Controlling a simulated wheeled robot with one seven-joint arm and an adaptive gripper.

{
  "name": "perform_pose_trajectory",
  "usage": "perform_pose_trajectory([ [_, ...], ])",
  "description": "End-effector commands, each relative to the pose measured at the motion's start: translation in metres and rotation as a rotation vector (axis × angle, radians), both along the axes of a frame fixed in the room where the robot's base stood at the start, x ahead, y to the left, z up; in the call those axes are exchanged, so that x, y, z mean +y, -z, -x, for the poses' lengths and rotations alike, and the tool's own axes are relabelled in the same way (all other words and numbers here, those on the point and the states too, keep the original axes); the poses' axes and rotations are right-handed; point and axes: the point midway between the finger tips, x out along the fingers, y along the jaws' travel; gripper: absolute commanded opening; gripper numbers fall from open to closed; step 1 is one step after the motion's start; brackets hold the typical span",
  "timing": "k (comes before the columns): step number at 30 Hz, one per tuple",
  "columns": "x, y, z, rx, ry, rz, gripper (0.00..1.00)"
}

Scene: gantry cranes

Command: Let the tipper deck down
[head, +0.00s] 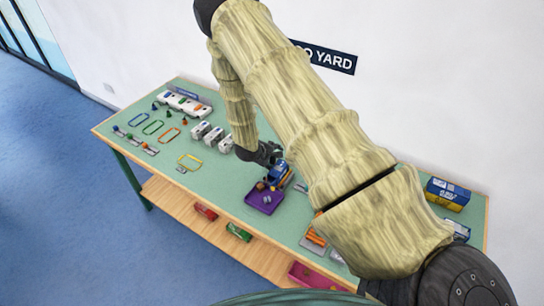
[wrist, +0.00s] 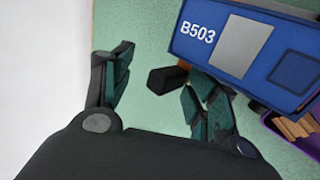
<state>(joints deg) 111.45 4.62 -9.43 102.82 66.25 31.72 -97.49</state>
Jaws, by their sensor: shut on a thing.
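A blue box-like body marked B503 (wrist: 270,52), with a grey panel on top, fills the upper right of the wrist view. In the head view it shows as a small blue and yellow unit (head: 280,173) just below my gripper (head: 266,154). A dark block-like handle (wrist: 168,78) sticks out from its near side, between my gripper's two fingers (wrist: 158,88). My gripper is shut on this handle, though the contact is hard to make out. I cannot tell the deck's tilt from these views.
A purple tray (head: 257,204) with brown pieces stands in front of the blue unit. White units (head: 208,132), coloured frames (head: 153,127) and a white rack (head: 185,102) are on the table's left. Blue boxes (head: 447,194) stand at the right, past my arm. A wooden shelf (head: 180,208) lies below.

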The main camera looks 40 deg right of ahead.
Motion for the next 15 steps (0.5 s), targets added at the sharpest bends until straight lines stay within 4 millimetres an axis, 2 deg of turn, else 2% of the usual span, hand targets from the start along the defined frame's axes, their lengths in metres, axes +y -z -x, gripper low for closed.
perform_pose_trajectory([
  [1,-0.005,-0.002,-0.001,-0.004,0.004,0.009,0.41],
  [5,0.002,-0.010,0.002,-0.005,0.003,0.009,0.41],
  [15,0.043,-0.055,0.018,-0.004,-0.001,0.007,0.41],
])
